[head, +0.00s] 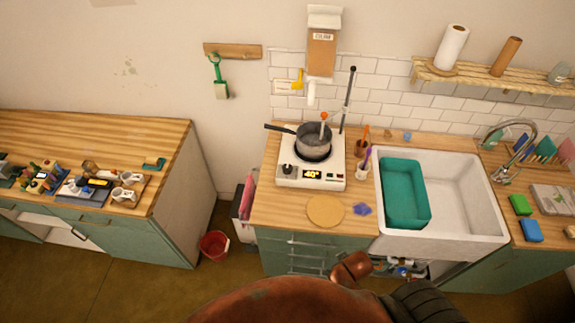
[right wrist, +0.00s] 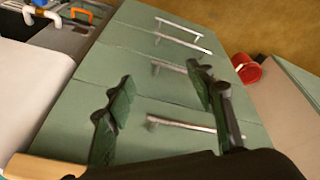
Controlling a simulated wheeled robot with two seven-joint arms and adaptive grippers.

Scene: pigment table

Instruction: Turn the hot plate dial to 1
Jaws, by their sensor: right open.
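The hot plate (head: 325,181) is a white box on the wooden counter, with a grey pot (head: 314,143) on top. Its dark dial (head: 288,169) is at the front left of its face, beside a lit display (head: 312,175) that seems to read 40°. The dial's marks are too small to read. My right gripper (right wrist: 160,75) is open and empty in the right wrist view, over the green drawer fronts, away from the hot plate. I cannot make out its fingers in the head view. My left gripper is not in view.
A round wooden board (head: 325,211) and a purple item (head: 362,209) lie in front of the hot plate. A white sink (head: 460,200) with a teal basin (head: 404,193) is to the right. A thin stand (head: 348,95) rises behind the pot. The drawers carry metal handles (right wrist: 180,122).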

